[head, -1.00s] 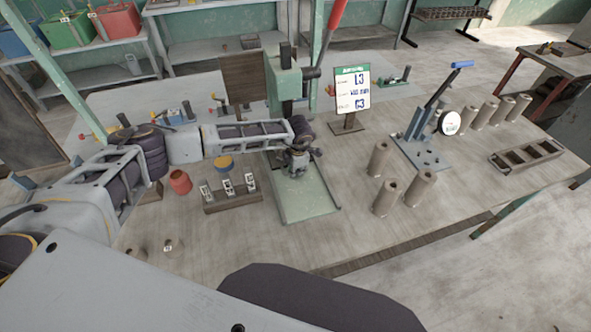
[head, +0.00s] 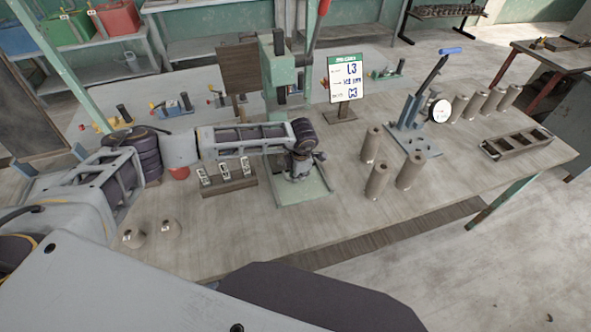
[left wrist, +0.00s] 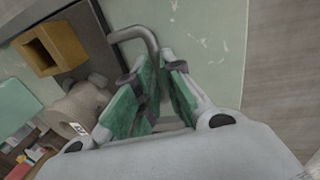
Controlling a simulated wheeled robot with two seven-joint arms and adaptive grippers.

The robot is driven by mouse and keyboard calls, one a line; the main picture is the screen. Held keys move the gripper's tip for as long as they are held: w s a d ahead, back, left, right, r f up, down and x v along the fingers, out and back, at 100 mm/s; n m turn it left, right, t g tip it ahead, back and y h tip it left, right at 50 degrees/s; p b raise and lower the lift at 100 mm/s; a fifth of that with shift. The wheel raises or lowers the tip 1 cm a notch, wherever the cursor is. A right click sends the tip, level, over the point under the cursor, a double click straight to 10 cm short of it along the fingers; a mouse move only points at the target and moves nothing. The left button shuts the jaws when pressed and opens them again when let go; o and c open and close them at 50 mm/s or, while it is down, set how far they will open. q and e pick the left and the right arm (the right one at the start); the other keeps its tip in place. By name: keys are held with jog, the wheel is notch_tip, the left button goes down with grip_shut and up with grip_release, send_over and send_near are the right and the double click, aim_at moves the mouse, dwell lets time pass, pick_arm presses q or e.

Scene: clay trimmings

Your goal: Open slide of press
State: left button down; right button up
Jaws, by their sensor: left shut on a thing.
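The green press (head: 279,72) stands on the bench in the head view, with its pale green base plate (head: 318,188) in front. My left gripper (head: 299,174) is low over this plate and hides part of it. In the left wrist view its green-padded fingers (left wrist: 162,92) are shut on a bent grey metal handle (left wrist: 138,34). The handle joins a dark slide plate (left wrist: 88,14), which carries a square hollow tan block (left wrist: 62,46). My right gripper is not in view.
A sign (head: 347,80) stands right of the press. A rack with white-tagged pieces (head: 228,180) is close to its left. Tall clay cylinders (head: 377,180) and a gauge stand (head: 412,115) are to the right. The front bench is mostly clear.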

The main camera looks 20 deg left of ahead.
aim_at(302, 193)
pick_arm(q)
jog(key=s+d, duration=0.1)
jog(key=s, duration=0.1)
jog(key=s+d, duration=0.2)
jog(key=shift+s, duration=0.15)
jog(key=shift+s+d, duration=0.35)
jog(key=shift+s, duration=0.15)
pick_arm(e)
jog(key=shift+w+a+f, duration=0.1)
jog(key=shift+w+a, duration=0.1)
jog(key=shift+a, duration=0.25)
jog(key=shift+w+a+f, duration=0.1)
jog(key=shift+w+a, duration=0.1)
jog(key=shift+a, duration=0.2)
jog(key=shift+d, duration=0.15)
pick_arm(q)
jog(key=c, duration=1.5)
grip_release()
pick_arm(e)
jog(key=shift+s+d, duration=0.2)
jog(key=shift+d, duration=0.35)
pick_arm(q)
jog(key=shift+r, duration=0.15)
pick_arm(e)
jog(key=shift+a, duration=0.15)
